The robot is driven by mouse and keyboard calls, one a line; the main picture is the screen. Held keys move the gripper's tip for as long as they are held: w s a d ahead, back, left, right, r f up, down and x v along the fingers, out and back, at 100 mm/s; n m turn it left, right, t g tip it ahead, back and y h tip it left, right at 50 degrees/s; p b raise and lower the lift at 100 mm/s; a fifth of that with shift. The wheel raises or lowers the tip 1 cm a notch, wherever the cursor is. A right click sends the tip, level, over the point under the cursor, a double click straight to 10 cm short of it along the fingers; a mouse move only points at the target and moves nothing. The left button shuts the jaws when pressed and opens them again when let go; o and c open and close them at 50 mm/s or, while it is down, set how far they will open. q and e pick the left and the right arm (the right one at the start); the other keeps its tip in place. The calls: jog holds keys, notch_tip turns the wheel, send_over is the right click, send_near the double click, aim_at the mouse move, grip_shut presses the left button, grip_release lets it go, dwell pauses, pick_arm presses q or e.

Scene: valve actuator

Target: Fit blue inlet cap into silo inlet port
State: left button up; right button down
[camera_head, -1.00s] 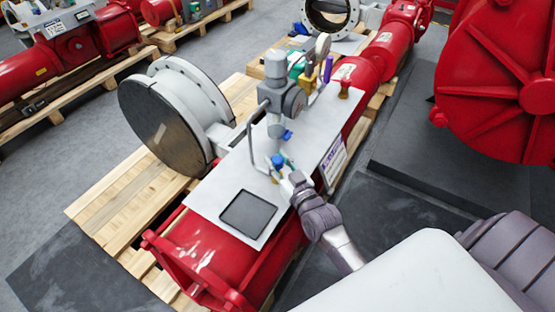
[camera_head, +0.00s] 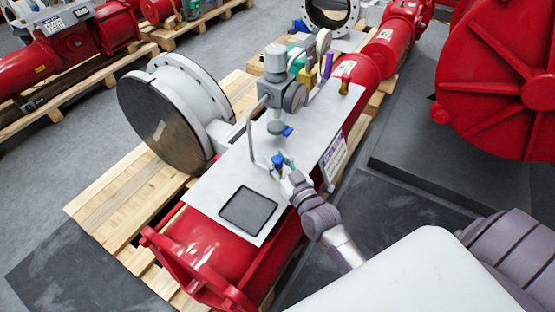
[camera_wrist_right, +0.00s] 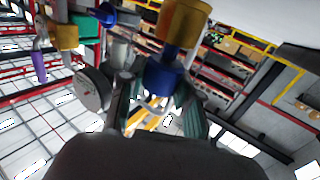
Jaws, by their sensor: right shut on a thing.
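My right gripper (camera_head: 281,165) is low over the right side of the grey plate (camera_head: 215,185). It is shut on the blue inlet cap (camera_head: 277,159). In the right wrist view the cap (camera_wrist_right: 165,77) sits between the two fingers (camera_wrist_right: 158,100). The grey silo (camera_head: 275,66) stands beyond the gripper, with a round grey side part (camera_head: 294,97). I cannot make out its inlet port. My left gripper is not in view.
A bent grey pipe (camera_head: 250,133) rises close left of the gripper. A dark square pad (camera_head: 248,209) lies on the plate's near end. Behind the silo are a gauge (camera_head: 323,41), a purple part (camera_head: 328,66) and a gold fitting (camera_head: 344,88).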

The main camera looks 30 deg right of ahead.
jog(key=shift+f+b, duration=0.5)
jog(key=shift+f, duration=0.35)
jog(key=c, duration=0.7)
grip_release()
jog(key=s, duration=1.2)
